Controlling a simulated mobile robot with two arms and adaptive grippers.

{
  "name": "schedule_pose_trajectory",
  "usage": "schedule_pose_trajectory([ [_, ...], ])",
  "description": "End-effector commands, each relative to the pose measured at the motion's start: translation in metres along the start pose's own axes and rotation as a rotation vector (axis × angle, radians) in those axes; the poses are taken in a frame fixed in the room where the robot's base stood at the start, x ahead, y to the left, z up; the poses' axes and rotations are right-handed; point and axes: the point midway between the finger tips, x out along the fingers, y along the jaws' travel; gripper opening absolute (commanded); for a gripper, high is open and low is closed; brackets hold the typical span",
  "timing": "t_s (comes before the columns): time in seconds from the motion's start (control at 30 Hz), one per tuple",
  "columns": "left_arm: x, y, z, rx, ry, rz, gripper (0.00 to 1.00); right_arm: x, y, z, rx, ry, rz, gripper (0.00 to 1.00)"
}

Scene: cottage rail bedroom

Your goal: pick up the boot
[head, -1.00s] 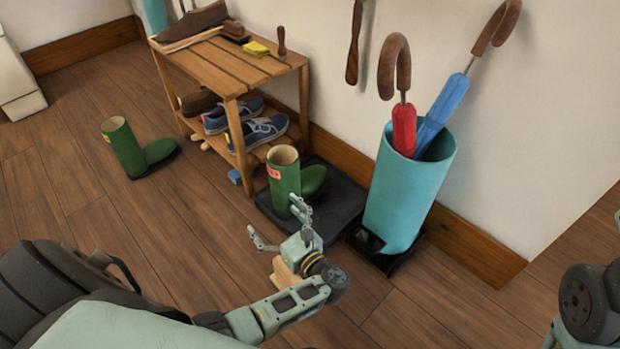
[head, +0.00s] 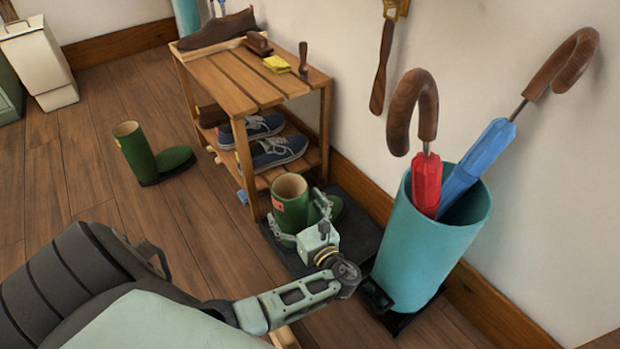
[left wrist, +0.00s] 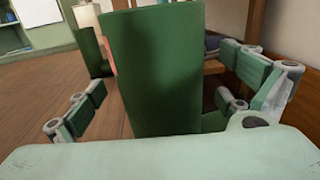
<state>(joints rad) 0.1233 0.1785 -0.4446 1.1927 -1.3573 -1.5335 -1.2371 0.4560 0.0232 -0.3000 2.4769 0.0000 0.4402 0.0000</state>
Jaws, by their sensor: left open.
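A green boot (head: 290,205) stands upright on a dark tray (head: 360,222) beside the wooden rack. My left gripper (head: 300,222) is open, with its fingers on either side of the boot's shaft. In the left wrist view the boot's shaft (left wrist: 155,70) fills the middle, between the spread fingers of the gripper (left wrist: 160,110); I see a gap on the left side. A second green boot (head: 143,158) stands on the floor to the left of the rack. My right gripper is not in view.
A wooden rack (head: 230,84) with shoes and brushes stands behind the tray. A teal umbrella stand (head: 425,245) with a red and a blue umbrella is close on the right, near the wall. The floor at left is open.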

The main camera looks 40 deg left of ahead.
Motion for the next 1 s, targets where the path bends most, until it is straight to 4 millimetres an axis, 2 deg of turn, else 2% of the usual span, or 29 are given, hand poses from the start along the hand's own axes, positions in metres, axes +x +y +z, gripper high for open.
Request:
schedule_pose_trajectory([
  [0.03, 0.007, 0.001, -0.006, -0.001, -0.002, -0.001, 0.97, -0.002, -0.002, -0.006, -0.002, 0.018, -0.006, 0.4],
  [0.2, 0.025, 0.001, -0.003, -0.001, -0.001, -0.001, 0.97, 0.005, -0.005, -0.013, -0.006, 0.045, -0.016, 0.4],
  [0.47, 0.027, 0.0, -0.001, -0.001, 0.0, -0.002, 0.97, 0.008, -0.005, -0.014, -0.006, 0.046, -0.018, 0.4],
  [1.0, 0.026, 0.0, -0.001, 0.0, 0.0, -0.001, 0.51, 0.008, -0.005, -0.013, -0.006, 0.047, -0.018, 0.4],
])
